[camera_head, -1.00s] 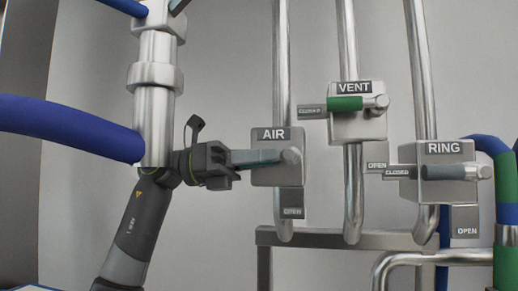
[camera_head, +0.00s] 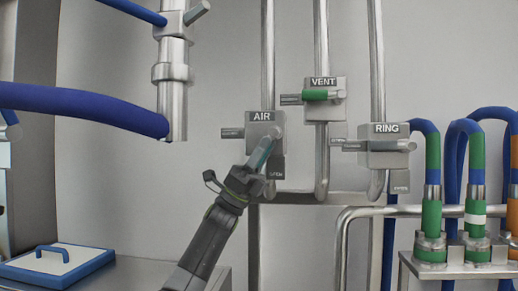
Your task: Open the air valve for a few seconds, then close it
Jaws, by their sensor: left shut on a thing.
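The air valve (camera_head: 254,131) is a grey block on a vertical pipe, labelled AIR. Its grey-teal handle (camera_head: 262,150) slants down and to the left from its pivot, between the side tag (camera_head: 232,132) at left and the OPEN tag (camera_head: 277,170) below. My left gripper (camera_head: 253,170) is shut on the lower end of the handle, with its arm coming up from below. The fingers hide the handle's tip. My right gripper is not in view.
A blue hose (camera_head: 80,104) crosses at left. Capped hose fittings (camera_head: 430,245) stand at right. A blue-rimmed lid (camera_head: 55,263) lies lower left.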

